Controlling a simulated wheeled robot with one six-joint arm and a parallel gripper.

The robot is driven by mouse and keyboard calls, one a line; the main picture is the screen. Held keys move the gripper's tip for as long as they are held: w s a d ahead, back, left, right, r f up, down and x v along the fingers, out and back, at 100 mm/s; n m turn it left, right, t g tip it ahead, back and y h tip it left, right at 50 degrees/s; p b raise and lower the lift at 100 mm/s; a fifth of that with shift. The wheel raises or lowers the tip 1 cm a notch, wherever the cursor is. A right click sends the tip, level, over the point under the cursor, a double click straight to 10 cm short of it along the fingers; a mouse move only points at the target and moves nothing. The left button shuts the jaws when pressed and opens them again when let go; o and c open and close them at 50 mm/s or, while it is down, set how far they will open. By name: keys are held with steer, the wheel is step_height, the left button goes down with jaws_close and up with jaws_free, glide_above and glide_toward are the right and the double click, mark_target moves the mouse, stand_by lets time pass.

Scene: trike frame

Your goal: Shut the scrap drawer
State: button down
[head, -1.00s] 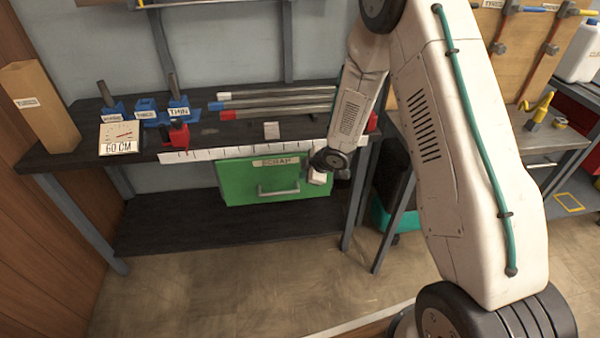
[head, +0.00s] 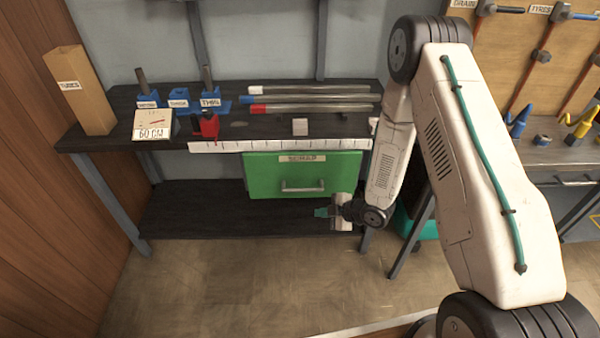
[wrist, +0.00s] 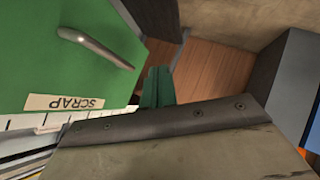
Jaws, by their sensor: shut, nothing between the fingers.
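The scrap drawer (head: 268,178) has a green front with a grey bar handle (head: 303,188) and a "SCRAP" label. It sits under the bench top, directly below the white ruler strip; no drawer inside shows. In the wrist view the green front (wrist: 50,60) fills the upper left, with its handle (wrist: 95,48) and label. My gripper (head: 320,212) is just below the drawer's lower right part in the head view, fingers pointing left. Its teal fingers (wrist: 156,88) are together and empty, apart from the handle. How flush the front is, I cannot tell exactly.
The bench top holds tubes (head: 315,97), a red clamp (head: 208,126), a "60 CM" gauge (head: 152,125) and a tall cardboard box (head: 80,90). A dark lower shelf (head: 190,205) lies below the drawer. Bench legs stand at both sides. The floor in front is clear.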

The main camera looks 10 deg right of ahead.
mark_target(303, 165)
step_height(303, 165, up, 6)
steer(key=w+f+n+t+y, duration=0.1)
steer(key=w+n+t+y, duration=0.2)
steer(key=n+t, duration=0.4)
steer(key=x, duration=0.3)
steer(key=d+x, duration=0.1)
steer(key=x, duration=0.3)
steer(key=w+x, duration=0.1)
steer(key=x, duration=0.3)
steer(key=shift+w+d+r, duration=0.15)
steer(key=shift+w+r, duration=0.05)
steer(key=shift+r, duration=0.05)
steer(key=shift+w, duration=0.65)
steer(key=w, duration=0.4)
steer(key=shift+d, duration=0.35)
steer(key=shift+w+d+r, duration=0.1)
steer(key=shift+w+r, duration=0.1)
steer(key=shift+w, duration=0.15)
